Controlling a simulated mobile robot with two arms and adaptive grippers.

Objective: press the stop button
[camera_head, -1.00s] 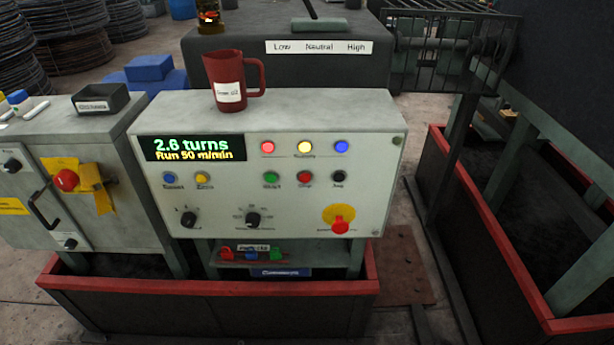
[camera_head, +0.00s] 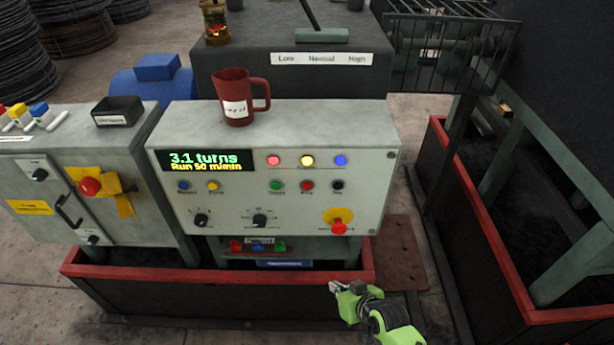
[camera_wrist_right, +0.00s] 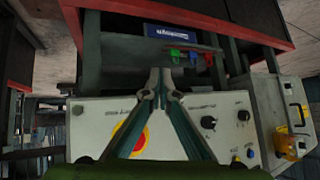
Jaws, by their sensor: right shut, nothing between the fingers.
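The red stop button (camera_head: 307,186) is on the grey control panel (camera_head: 370,180), between the green button (camera_head: 277,186) and the black button (camera_head: 338,186). Its small label is blurred. A larger red mushroom button (camera_head: 338,227) on a yellow disc is lower right. My right gripper (camera_head: 334,287) is shut and empty, in front of and below the panel, apart from the buttons. In the right wrist view, the panel appears upside down behind my shut fingers (camera_wrist_right: 161,78); they partly cover the yellow disc (camera_wrist_right: 142,141). The stop button is not visible there. My left gripper is not in view.
A dark red mug (camera_head: 232,88) stands on top of the panel housing. A red-rimmed trough (camera_head: 220,283) runs below. Coloured padlocks (camera_head: 258,247) sit on a shelf under the panel.

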